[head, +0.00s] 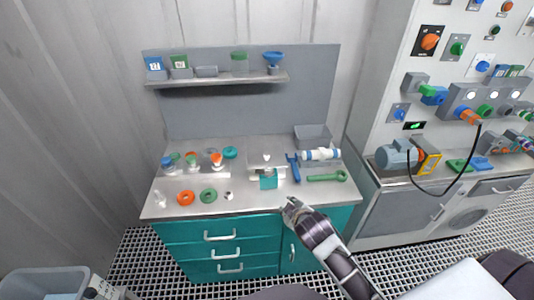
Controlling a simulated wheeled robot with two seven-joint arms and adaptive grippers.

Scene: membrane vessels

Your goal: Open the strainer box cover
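A small pale box with a white knob on its top (267,157) stands mid-bench; it looks like the strainer box with its cover on, but it is too small to be sure. A teal block (268,182) shows at its front. My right gripper (290,207) is at the front edge of the bench, in front of and slightly right of the box and apart from it. Whether its fingers are open or shut is too small to tell. My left gripper is not in view.
Orange (186,198) and green (208,195) rings lie front left. A blue tool (294,167), a green wrench (326,177) and a white cylinder (321,154) lie right of the box. A shelf (215,80) hangs above. A grey bin (45,284) stands bottom left.

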